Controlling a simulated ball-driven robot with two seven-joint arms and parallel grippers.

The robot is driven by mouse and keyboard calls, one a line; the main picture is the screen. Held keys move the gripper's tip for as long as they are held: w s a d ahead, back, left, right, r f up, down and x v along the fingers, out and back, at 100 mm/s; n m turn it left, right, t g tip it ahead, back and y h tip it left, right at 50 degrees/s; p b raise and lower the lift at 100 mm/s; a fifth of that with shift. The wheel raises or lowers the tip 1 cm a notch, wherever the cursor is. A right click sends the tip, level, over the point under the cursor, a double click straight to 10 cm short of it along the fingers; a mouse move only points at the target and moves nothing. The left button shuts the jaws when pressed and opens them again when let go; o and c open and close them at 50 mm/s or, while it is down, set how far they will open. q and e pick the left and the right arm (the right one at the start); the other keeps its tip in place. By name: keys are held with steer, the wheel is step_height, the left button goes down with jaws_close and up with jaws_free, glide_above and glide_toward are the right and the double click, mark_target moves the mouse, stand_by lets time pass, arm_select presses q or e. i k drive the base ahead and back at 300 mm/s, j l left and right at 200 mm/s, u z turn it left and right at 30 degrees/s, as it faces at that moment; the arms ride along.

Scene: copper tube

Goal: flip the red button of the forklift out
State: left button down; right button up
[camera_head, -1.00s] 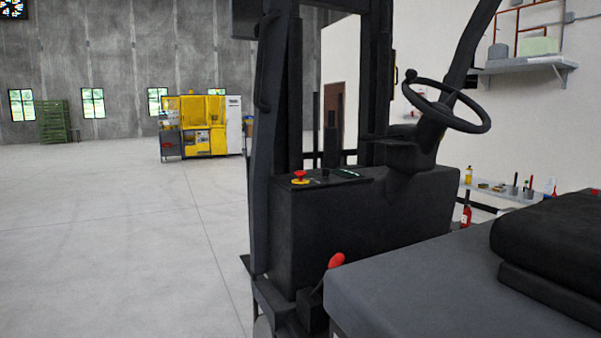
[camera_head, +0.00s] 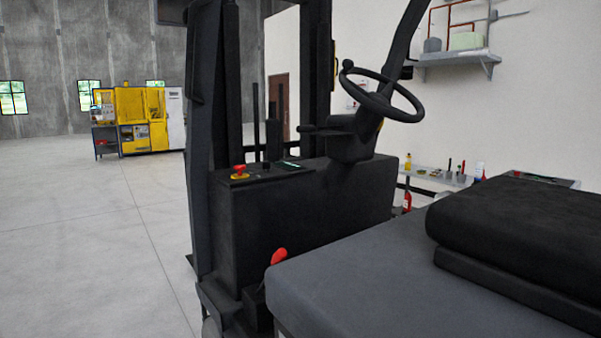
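The forklift (camera_head: 300,220) is dark grey and black and fills the middle of the head view. Its red button (camera_head: 239,169) sits on a yellow base at the left end of the flat console top (camera_head: 270,171). A red-knobbed lever (camera_head: 278,257) stands lower down, beside the seat deck. The black steering wheel (camera_head: 380,93) is above and to the right of the console. Neither of my grippers shows in the view, so I cannot see their state.
The black seat cushion (camera_head: 520,240) and grey deck (camera_head: 360,295) take up the lower right. A low shelf (camera_head: 440,178) with small items and a wall shelf (camera_head: 455,58) are behind. Open concrete floor (camera_head: 90,240) lies left, with a yellow machine (camera_head: 140,118) far back.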

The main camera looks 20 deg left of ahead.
mark_target(239, 168)
steer(key=i+j+z, duration=0.3)
steer(key=j+z, duration=0.3)
steer(key=i+j+z, duration=0.15)
steer(key=j+z, duration=0.15)
steer(key=j, duration=0.25)
steer(key=i+j, duration=0.1)
steer(key=j, duration=0.5)
steer(key=i+j+z, duration=0.1)
steer(key=j, duration=0.55)
